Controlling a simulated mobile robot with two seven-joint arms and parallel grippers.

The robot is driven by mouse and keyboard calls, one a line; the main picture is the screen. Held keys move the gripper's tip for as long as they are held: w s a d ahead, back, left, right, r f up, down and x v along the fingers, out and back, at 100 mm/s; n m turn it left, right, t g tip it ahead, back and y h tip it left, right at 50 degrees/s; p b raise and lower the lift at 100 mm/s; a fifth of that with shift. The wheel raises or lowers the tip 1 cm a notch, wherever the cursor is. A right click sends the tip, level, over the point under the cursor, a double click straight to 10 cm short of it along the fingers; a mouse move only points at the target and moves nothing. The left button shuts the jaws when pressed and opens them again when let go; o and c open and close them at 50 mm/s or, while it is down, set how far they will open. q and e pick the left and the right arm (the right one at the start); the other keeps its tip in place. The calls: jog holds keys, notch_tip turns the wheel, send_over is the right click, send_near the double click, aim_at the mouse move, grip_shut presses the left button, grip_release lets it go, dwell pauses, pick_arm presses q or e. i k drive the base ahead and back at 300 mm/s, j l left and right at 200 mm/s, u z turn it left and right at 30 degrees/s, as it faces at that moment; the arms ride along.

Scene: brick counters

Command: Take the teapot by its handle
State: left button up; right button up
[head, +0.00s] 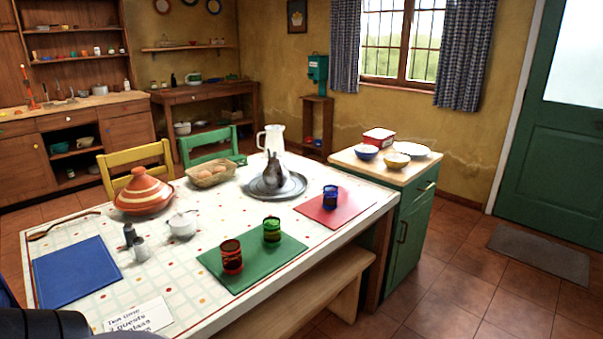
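A silvery-grey metal pot with a pointed lid, the likely teapot (275,174), stands upright on a round metal tray (298,187) at the far part of the table. Its handle is too small to make out clearly. Nothing touches the pot. Neither of my grippers shows in the head view. A dark rounded part, likely mine, shows at the bottom left edge.
Glasses stand on green (250,272) and red (343,208) mats. A bench (300,295) lines the near side.

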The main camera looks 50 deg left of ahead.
aim_at(275, 175)
jog(key=i+l+u, duration=0.1)
jog(key=i+u, duration=0.4)
jog(key=i+l+u, duration=0.3)
jog(key=i+u, duration=0.2)
jog(key=i+l+u, duration=0.75)
jog(key=l+u, duration=0.2)
jog(key=l, duration=0.1)
